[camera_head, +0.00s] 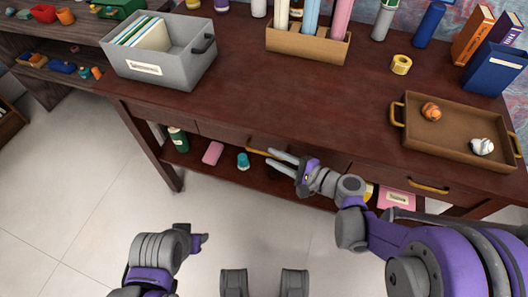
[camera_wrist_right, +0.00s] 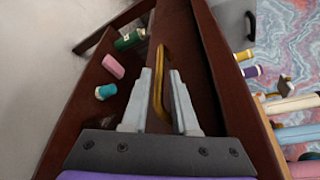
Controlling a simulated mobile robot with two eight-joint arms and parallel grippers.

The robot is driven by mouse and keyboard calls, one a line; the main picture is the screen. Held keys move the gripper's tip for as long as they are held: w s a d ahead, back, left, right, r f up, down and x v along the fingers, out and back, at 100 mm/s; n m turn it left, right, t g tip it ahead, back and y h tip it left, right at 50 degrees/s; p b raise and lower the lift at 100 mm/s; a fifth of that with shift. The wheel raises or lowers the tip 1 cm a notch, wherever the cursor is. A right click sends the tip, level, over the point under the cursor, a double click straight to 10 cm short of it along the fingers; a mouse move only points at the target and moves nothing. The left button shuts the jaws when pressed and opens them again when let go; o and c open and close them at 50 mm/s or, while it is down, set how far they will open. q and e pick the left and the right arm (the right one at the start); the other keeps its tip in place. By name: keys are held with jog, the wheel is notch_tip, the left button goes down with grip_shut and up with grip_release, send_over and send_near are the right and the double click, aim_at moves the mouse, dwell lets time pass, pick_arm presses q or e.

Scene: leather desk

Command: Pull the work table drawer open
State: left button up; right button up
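The dark red-brown work table (camera_head: 300,95) has a drawer front (camera_head: 222,133) along its near edge, which looks flush with the table frame. Its gold handle (camera_head: 256,151) is partly hidden by my right gripper (camera_head: 284,161). In the right wrist view, the handle (camera_wrist_right: 160,62) runs between the two grey fingers of my right gripper (camera_wrist_right: 162,78), with a gap between the fingertips. I cannot tell whether a finger touches it. My left gripper (camera_head: 200,242) is low in the head view, away from the table; its fingers do not show clearly.
A second drawer handle (camera_head: 428,186) is to the right. A grey bin (camera_head: 180,72) and brown tray (camera_head: 455,147) are on top. The floor (camera_head: 75,205) is clear.

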aim_at(269, 155)
jog(key=shift+x, duration=2.25)
jog(key=shift+c, duration=0.3)
grip_shut()
jog(key=shift+d, duration=0.1)
